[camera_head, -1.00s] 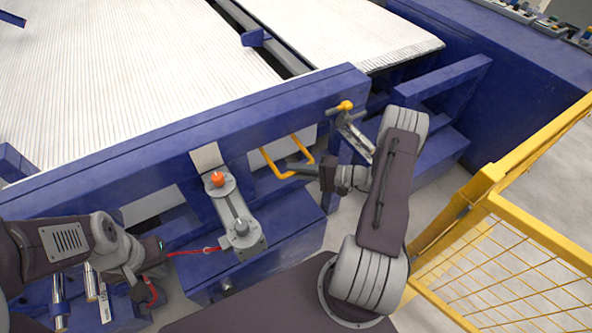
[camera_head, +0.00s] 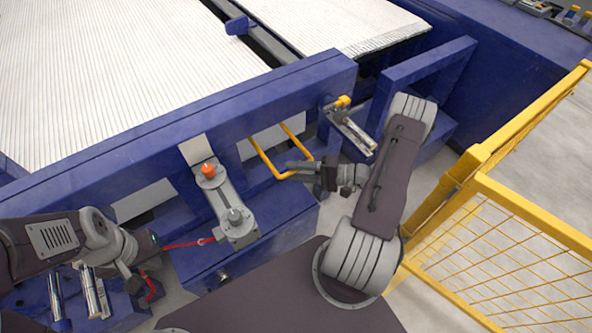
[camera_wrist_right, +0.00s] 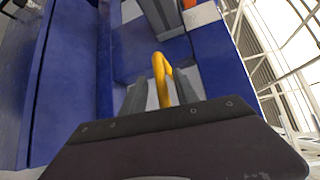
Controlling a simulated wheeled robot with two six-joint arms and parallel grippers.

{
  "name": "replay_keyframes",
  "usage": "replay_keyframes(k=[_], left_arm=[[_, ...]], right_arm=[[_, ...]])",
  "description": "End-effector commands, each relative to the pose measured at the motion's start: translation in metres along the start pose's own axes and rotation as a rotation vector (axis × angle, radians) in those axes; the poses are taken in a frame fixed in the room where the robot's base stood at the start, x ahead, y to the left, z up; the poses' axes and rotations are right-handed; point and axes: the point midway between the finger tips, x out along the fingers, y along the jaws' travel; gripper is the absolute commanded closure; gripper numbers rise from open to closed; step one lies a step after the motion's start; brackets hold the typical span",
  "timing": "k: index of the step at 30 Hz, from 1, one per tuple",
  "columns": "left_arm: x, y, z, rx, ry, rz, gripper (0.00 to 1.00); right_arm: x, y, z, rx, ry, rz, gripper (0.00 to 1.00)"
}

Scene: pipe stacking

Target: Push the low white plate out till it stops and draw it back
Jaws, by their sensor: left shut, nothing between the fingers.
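A yellow U-shaped handle (camera_head: 263,158) sticks out towards me through an opening under the blue beam. A pale panel (camera_head: 267,140) shows behind it, likely the low white plate, mostly hidden by the beam. My right gripper (camera_head: 292,166) is at the handle's outer end. In the right wrist view the handle's yellow bar (camera_wrist_right: 162,82) stands between the two fingers of this gripper (camera_wrist_right: 158,95), with a gap on its left side, so the jaws look open around it. My left gripper (camera_head: 132,285) is shut and empty at the lower left, near a red cord.
A grey bracket with an orange knob (camera_head: 208,170) stands left of the handle. A lever with a yellow knob (camera_head: 343,101) stands right of it. The blue beam (camera_head: 170,133) runs above. A yellow mesh fence (camera_head: 480,225) stands at the right.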

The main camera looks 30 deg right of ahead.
Motion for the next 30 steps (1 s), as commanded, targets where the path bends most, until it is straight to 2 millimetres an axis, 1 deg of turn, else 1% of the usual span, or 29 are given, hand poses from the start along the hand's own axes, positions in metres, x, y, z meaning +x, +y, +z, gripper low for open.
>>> replay_keyframes(k=[2, 5, 12, 16, 20, 30], left_arm=[[0.0, 0.0, 0.0, 0.0, 0.0, 0.0, 1.0], [0.0, 0.0, 0.0, 0.0, 0.0, 0.0, 1.0], [0.0, 0.0, 0.0, 0.0, 0.0, 0.0, 1.0], [0.0, 0.0, 0.0, 0.0, 0.0, 0.0, 1.0], [0.0, 0.0, 0.0, 0.0, 0.0, 0.0, 1.0], [0.0, 0.0, 0.0, 0.0, 0.0, 0.0, 1.0]], right_arm=[[-0.001, 0.0, -0.001, -0.001, 0.001, -0.001, 0.64], [-0.013, -0.001, -0.002, -0.002, 0.005, -0.002, 0.64], [-0.067, 0.0, -0.001, -0.003, 0.007, 0.0, 0.64], [-0.085, 0.001, -0.001, -0.002, 0.004, 0.0, 0.64], [-0.092, 0.0, 0.001, 0.0, 0.001, 0.0, 0.64], [-0.092, 0.0, 0.001, 0.0, 0.0, -0.001, 0.64]])
